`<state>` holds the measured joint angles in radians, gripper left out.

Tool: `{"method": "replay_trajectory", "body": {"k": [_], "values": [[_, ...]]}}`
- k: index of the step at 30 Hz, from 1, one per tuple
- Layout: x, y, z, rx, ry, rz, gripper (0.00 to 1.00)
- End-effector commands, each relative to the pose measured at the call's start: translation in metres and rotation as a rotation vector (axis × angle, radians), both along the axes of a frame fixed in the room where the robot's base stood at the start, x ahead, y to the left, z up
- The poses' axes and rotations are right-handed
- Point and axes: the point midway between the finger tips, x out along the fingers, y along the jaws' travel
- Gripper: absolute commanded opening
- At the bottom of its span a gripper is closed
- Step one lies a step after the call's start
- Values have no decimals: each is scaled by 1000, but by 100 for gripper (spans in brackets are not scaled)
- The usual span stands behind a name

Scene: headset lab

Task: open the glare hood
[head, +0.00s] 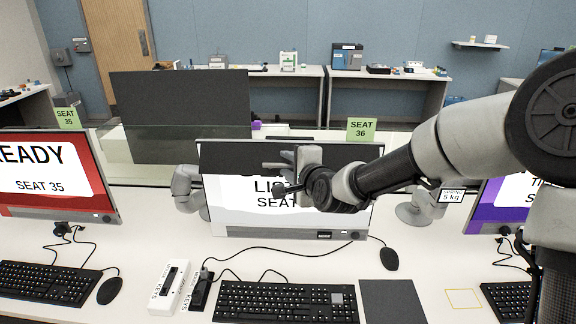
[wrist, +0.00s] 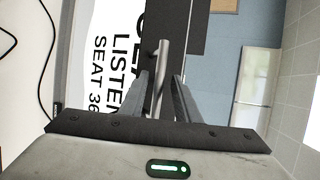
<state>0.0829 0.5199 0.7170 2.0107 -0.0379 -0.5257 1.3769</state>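The seat 36 monitor (head: 228,220) stands in front of me with a white screen. The glare hood (head: 228,157) is a dark flap across the top of that screen and covers part of the text. It also seems to be the dark panel in the wrist view (wrist: 180,25). My gripper (head: 282,176) is at the middle of the monitor, in front of the hood's lower edge. In the wrist view its fingers (wrist: 161,80) stand apart on either side of a grey bar (wrist: 163,55), with gaps visible. My gripper hides part of the hood and screen in the head view.
A keyboard (head: 285,302), a mouse (head: 389,259) and cables lie on the white desk below the monitor. The red seat 35 monitor (head: 55,175) stands left and a purple-screened monitor (head: 492,205) right. A large dark panel (head: 180,110) rises behind.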

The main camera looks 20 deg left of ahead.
Motion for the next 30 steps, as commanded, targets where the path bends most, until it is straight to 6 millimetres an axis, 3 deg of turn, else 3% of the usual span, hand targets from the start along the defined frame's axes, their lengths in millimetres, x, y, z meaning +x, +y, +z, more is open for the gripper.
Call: {"method": "replay_trajectory", "body": {"k": [7,11,24,30], "values": [[-4,-5,0,-2,3,-2,29],[-17,-16,6,-3,1,-2,29],[-94,-81,42,-7,-1,-4,29],[-119,-99,50,-5,0,-2,29]]}}
